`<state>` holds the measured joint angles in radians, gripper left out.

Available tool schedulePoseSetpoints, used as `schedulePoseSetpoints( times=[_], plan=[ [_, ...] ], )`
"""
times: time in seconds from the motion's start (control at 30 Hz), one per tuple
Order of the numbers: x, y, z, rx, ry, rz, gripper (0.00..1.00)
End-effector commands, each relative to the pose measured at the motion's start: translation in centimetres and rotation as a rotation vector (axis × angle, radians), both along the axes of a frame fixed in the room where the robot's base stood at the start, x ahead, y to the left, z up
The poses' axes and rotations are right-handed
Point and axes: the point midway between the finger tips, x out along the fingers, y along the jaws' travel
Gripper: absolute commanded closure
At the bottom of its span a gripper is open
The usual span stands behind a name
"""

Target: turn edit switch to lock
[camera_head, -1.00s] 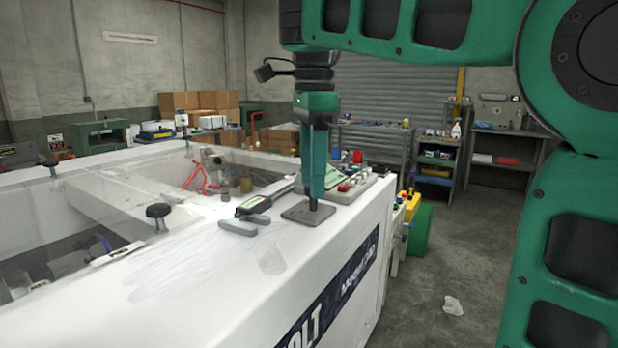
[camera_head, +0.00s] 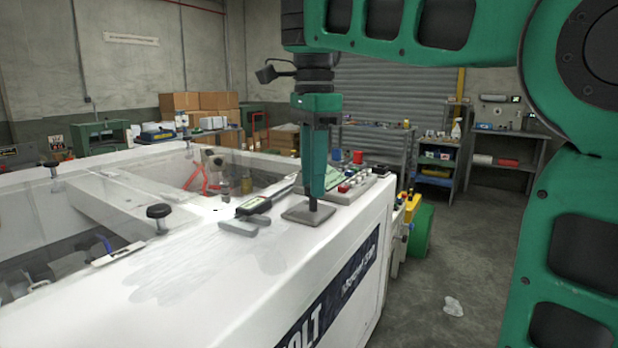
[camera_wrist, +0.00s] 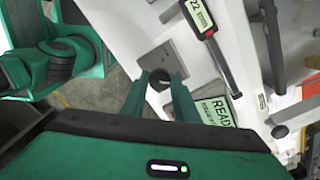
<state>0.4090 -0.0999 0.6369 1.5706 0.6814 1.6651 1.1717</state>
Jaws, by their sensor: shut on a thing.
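The edit switch is a dark round knob (camera_wrist: 159,80) on a square grey plate (camera_head: 307,214) near the right end of the white machine's top. Its lettering cannot be read in either view, so I cannot tell its position. My gripper (camera_head: 313,195) points straight down over the plate. In the wrist view, the two green fingers of my gripper (camera_wrist: 160,77) are shut on the knob from both sides. In the head view the fingers partly hide the knob.
A caliper-like tool with a display (camera_head: 254,206) lies left of the plate. A panel with red and other buttons (camera_head: 350,185) and a green READY display (camera_wrist: 215,112) sit close by. An open bay (camera_head: 75,240) lies left. The floor at right (camera_head: 455,255) is mostly clear.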

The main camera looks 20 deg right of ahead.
Motion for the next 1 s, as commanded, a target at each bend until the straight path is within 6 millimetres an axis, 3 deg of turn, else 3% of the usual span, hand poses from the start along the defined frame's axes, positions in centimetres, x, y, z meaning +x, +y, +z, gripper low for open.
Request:
schedulePoseSetpoints(
  times=[1.0],
  plan=[
    [0.21,-0.09,-0.01,-0.003,-0.011,0.928,0.95]
  ],
)
